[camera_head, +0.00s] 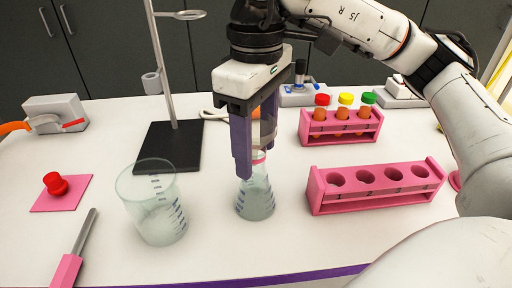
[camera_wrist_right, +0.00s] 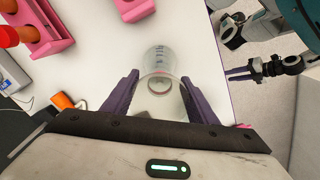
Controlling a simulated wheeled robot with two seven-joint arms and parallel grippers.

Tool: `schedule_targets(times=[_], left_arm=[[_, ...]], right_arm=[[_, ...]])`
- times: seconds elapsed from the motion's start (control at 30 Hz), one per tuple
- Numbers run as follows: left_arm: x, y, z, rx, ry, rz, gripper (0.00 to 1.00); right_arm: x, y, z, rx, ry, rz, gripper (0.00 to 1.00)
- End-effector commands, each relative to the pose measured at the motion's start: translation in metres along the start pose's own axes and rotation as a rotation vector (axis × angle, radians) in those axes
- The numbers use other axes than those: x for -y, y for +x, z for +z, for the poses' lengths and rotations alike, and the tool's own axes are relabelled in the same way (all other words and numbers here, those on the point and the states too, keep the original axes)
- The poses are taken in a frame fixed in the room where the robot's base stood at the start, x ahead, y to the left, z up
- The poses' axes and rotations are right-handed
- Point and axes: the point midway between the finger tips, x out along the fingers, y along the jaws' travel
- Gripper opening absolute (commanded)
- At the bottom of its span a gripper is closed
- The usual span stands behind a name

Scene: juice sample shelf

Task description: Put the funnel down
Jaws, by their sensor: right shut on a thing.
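My right gripper (camera_head: 256,150) points down with its purple fingers over the conical flask (camera_head: 256,200), which stands on the white table. The fingers are shut on a clear, see-through piece, which I take to be the funnel (camera_head: 268,122). A finger hides most of it in the head view. In the right wrist view the funnel (camera_wrist_right: 160,86) shows faintly as a round clear shape between the fingertips. I cannot tell whether its stem touches the flask. My left gripper (camera_wrist_right: 240,73) shows only at the right of the wrist view, off the table; its opening is unclear.
A beaker (camera_head: 153,205) stands left of the flask. A ring stand (camera_head: 172,147) is behind it. A pink rack (camera_head: 375,190) is at right, and another rack (camera_head: 340,130) with capped tubes stands behind.

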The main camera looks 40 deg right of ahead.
Motion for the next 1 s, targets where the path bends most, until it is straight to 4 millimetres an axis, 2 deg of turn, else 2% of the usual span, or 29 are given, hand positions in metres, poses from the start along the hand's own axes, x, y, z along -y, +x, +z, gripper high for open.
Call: schedule_targets(times=[0.37, 0.4, 0.47, 0.5, 0.83, 1.0], left_arm=[[0.002, 0.006, -0.005, -0.015, 0.003, -0.003, 0.31], [0.002, 0.005, -0.006, -0.015, 0.003, -0.003, 0.31], [0.002, 0.005, -0.006, -0.015, 0.002, -0.003, 0.31], [0.002, 0.005, -0.006, -0.015, 0.002, -0.003, 0.31], [0.002, 0.001, -0.007, -0.012, 0.001, -0.004, 0.31], [0.002, -0.002, -0.008, -0.012, -0.002, -0.004, 0.31]], right_arm=[[0.0, 0.007, 0.0, 0.0, 0.0, -0.001, 0.31], [0.0, 0.005, 0.0, 0.0, 0.0, 0.0, 0.59], [0.0, 0.005, 0.0, 0.0, 0.0, 0.0, 0.7], [0.0, 0.005, 0.0, 0.0, 0.0, 0.0, 0.71], [0.0, 0.0, 0.0, -0.001, 0.0, 0.0, 0.71], [0.0, -0.023, -0.001, -0.004, 0.0, 0.001, 0.71]])
